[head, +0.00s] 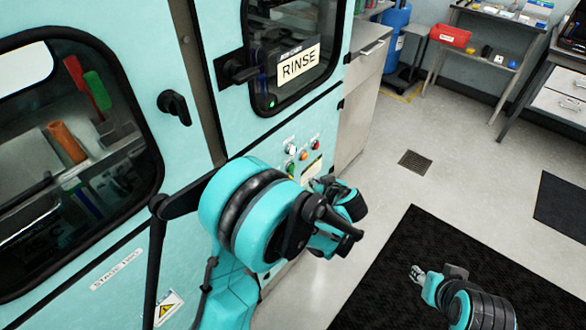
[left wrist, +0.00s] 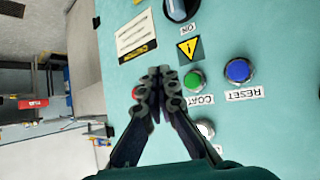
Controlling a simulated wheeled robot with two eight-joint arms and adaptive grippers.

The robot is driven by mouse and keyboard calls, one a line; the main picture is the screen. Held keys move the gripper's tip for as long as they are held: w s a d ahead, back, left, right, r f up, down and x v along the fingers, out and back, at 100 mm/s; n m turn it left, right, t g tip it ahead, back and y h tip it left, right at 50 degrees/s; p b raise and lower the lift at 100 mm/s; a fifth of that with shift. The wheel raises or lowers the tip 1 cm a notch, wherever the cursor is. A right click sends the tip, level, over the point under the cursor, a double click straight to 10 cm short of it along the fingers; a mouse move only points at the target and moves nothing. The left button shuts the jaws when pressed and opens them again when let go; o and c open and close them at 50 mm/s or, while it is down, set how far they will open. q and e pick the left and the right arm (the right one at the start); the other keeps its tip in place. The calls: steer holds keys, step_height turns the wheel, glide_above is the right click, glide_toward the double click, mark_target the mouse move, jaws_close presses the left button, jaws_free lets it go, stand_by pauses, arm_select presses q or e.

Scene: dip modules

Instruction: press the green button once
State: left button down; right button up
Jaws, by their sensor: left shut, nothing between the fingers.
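The green button (left wrist: 194,80) shows in the left wrist view on a teal panel, with a partly hidden label beside it. My left gripper (left wrist: 157,72) is shut and empty, pointing at the panel. In that view its fingertips lie just left of the green button; I cannot tell how far they are from the surface. In the head view the left gripper (head: 322,184) is by the lower part of the button panel, partly hidden by my arm. My right gripper (head: 418,273) is small at the lower right, away from the panel.
A blue RESET button (left wrist: 238,70) sits right of the green one, and a white button (left wrist: 207,129) below it. A red button (left wrist: 135,93) is partly behind the fingers. A black knob (left wrist: 181,8) is above. The floor beside the black mat (head: 385,265) is clear.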

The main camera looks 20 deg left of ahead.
mark_target(291, 168)
arm_select(q)
steer(key=shift+w+a, duration=0.3)
steer(key=shift+a, duration=0.55)
steer(key=shift+w+a, duration=0.3)
steer(key=shift+a, duration=0.5)
steer(key=shift+w+a, duration=0.3)
steer(key=shift+a, duration=0.55)
steer(key=shift+w+a, duration=0.15)
steer(key=shift+a, duration=0.25)
